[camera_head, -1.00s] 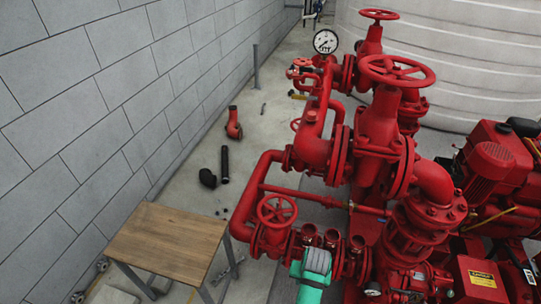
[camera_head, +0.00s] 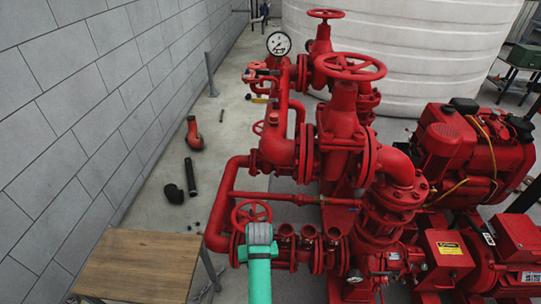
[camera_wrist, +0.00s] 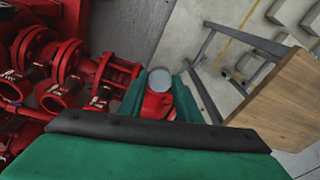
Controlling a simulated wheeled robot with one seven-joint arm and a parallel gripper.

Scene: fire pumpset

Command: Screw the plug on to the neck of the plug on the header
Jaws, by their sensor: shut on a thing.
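The red header carries a row of open necks (camera_head: 309,232), low at the front of the pump set. They also show at the left of the wrist view (camera_wrist: 53,97). My green gripper (camera_head: 259,236) is in front of the red handwheel (camera_head: 250,209), left of the necks. In the wrist view my gripper (camera_wrist: 160,102) is shut on a red piece with a round grey face, which I take to be the plug (camera_wrist: 160,77). It appears apart from the necks.
A wooden table (camera_head: 138,265) stands left of my gripper and fills the right of the wrist view. Loose black (camera_head: 190,177) and red (camera_head: 194,133) pipe pieces lie on the floor by the grey wall (camera_head: 60,120). Red pipes and valves crowd the space ahead.

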